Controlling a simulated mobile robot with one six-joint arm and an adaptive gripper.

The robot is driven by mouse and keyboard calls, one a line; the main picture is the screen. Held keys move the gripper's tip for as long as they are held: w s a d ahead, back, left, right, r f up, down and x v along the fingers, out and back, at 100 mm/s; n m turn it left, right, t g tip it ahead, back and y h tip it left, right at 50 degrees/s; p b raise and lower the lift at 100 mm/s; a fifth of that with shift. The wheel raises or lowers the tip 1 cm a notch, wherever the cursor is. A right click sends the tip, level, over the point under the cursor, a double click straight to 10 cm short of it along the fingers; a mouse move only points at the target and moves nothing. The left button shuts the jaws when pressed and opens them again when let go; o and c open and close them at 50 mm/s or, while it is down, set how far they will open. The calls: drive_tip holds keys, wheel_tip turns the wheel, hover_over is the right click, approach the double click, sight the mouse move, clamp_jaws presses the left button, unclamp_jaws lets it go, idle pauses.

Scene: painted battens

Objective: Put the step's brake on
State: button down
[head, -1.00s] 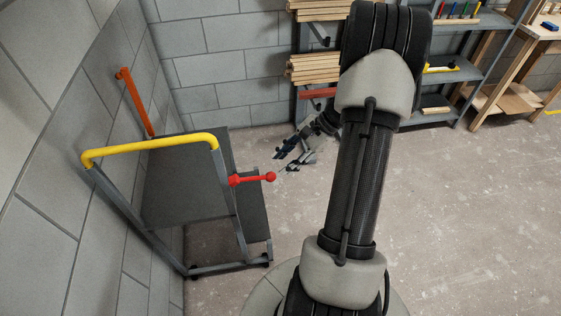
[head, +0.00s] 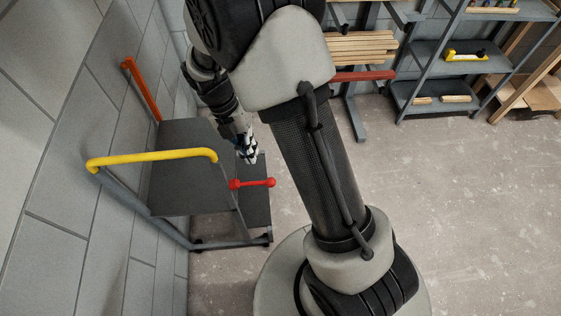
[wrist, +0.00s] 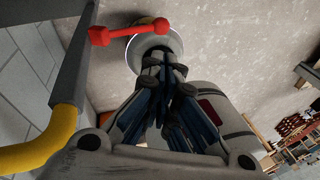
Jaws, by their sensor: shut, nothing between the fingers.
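The step (head: 182,190) is a grey platform with a lower tread, a yellow handrail (head: 150,158) and grey legs, standing beside the block wall. Its brake lever (head: 252,183) is red with a knob on its free end, and sticks out to the right at the side of the step, roughly level. My gripper (head: 250,158) is shut and empty, just above and behind the lever in the head view, apart from it as far as I can tell. In the wrist view the red lever (wrist: 130,31) lies beyond the shut fingertips (wrist: 158,62).
A rack of battens (head: 355,48) and grey shelves (head: 448,75) stand at the back. The floor to the right is clear. The yellow handrail also shows close by in the wrist view (wrist: 45,143).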

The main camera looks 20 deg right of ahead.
drive_tip(key=n, duration=0.2)
drive_tip(key=b, duration=0.5)
approach(269, 182)
drive_tip(key=shift+n, duration=0.3)
drive_tip(key=x, duration=0.6)
drive_tip(key=shift+s+f, duration=0.25)
drive_tip(key=shift+s, duration=0.1)
drive_tip(key=shift+s+d+f+h+p, duration=0.2)
drive_tip(key=shift+f+h+p, duration=0.1)
drive_tip(key=shift+f+p, duration=0.3)
drive_tip(key=shift+w+d+f, duration=0.1)
drive_tip(key=shift+f, duration=0.5)
drive_tip(key=shift+r+p, duration=0.1)
drive_tip(key=shift+p, duration=0.2)
